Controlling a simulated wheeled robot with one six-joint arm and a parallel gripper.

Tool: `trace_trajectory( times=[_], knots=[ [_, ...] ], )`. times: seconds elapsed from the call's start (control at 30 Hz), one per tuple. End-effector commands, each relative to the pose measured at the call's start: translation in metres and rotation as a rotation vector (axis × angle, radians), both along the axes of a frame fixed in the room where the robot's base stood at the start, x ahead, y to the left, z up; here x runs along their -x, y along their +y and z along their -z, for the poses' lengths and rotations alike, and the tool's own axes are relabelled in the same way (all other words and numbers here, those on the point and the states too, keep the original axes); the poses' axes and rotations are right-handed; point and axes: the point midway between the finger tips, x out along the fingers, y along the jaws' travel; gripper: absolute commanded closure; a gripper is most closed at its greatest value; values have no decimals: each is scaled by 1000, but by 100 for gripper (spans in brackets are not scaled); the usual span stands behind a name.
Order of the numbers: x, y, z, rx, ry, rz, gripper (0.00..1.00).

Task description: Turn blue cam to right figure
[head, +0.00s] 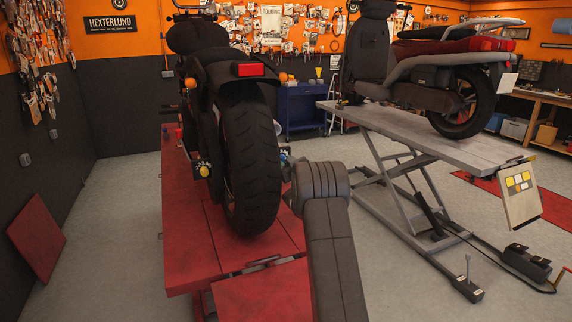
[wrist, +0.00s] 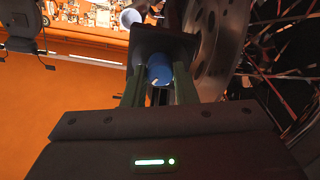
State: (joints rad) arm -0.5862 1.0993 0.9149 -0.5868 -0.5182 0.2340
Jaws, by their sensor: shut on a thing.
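The blue cam (wrist: 159,68) is a small round blue knob in front of a dark square plate (wrist: 150,42), beside the wheel's metal disc. A pale mark shows near its lower edge. My gripper (wrist: 160,76) has one dark green finger on each side of the cam and is shut on it. In the head view, a bit of blue (head: 284,154) shows right of the rear tyre, and my arm hides most of that spot. I cannot read any figures around the blue cam. A yellow cam (head: 203,171) sits on a dark plate with pale marks, left of the tyre.
The motorcycle's rear tyre (head: 250,160) stands on a red lift (head: 190,255), close left of my arm. A grey lift (head: 440,147) with a red scooter stands to the right. In the wrist view, the brake disc (wrist: 214,45) and spokes are close to the right finger.

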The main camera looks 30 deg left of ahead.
Motion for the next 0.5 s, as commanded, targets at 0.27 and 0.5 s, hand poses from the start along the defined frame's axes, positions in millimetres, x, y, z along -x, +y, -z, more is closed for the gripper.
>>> trace_trajectory(
  times=[0.27,0.5],
  knots=[
    [0,0,6,96,-115,-1,97],
    [0,0,6,235,-280,0,97]
  ],
)
